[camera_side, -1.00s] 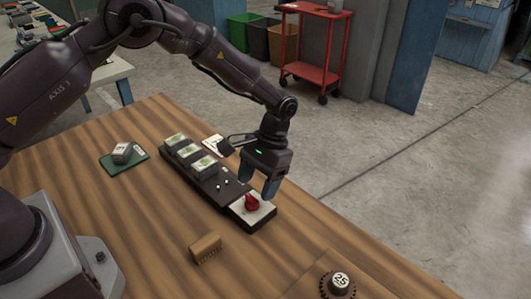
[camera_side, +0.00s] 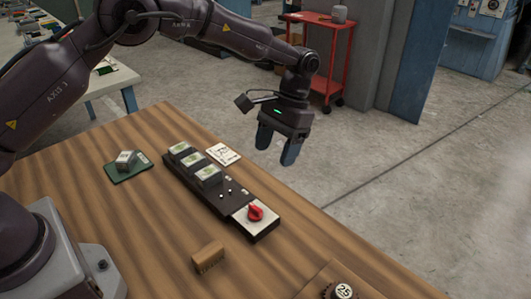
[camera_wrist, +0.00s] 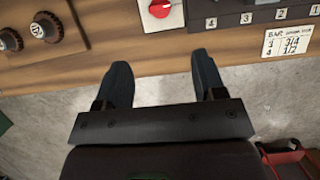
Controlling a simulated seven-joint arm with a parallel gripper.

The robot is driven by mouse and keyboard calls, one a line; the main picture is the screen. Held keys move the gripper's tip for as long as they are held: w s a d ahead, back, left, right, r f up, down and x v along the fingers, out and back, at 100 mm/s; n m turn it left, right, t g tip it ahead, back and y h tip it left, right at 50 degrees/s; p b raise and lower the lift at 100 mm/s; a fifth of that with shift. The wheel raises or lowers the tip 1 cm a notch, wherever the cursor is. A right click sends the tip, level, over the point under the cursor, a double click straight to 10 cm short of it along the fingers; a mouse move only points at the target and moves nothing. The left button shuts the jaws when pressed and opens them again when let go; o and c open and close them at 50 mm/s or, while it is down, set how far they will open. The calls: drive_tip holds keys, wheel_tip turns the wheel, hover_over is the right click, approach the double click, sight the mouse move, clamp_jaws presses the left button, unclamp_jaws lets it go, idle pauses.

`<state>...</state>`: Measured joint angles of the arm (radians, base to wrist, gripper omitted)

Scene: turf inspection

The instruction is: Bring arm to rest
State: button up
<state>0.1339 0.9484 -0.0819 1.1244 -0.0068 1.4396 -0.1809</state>
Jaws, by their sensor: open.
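My gripper (camera_side: 278,150) is open and empty, raised in the air past the far right edge of the wooden table (camera_side: 130,225). In the wrist view its two fingers (camera_wrist: 160,85) are spread with nothing between them, over the grey floor. The dark panel (camera_side: 222,196) with several small blocks (camera_side: 194,162) lies on the table. A red knob (camera_side: 255,213) sits on a white plate at its near end. The red knob also shows in the wrist view (camera_wrist: 160,8), beyond the fingertips and apart from them.
A white card (camera_side: 223,154) lies beside the panel. A grey block rests on a green pad (camera_side: 118,174). A red cart (camera_side: 325,55) stands on the floor behind.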

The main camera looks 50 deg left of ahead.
drive_tip(key=s+a+r+t, duration=0.3)
drive_tip(key=s+r, duration=0.3)
drive_tip(key=s, duration=0.3)
drive_tip(key=s+a+r+t, duration=0.3)
drive_tip(key=s+r, duration=0.3)
drive_tip(key=s, duration=0.3)
drive_tip(key=s+a+r+t, duration=0.3)
drive_tip(key=s+r, duration=0.3)
drive_tip(key=s, duration=0.3)
drive_tip(key=shift+a+r+t, duration=0.25)
drive_tip(key=shift+r+t, duration=0.05)
drive_tip(key=shift+t, duration=0.2)
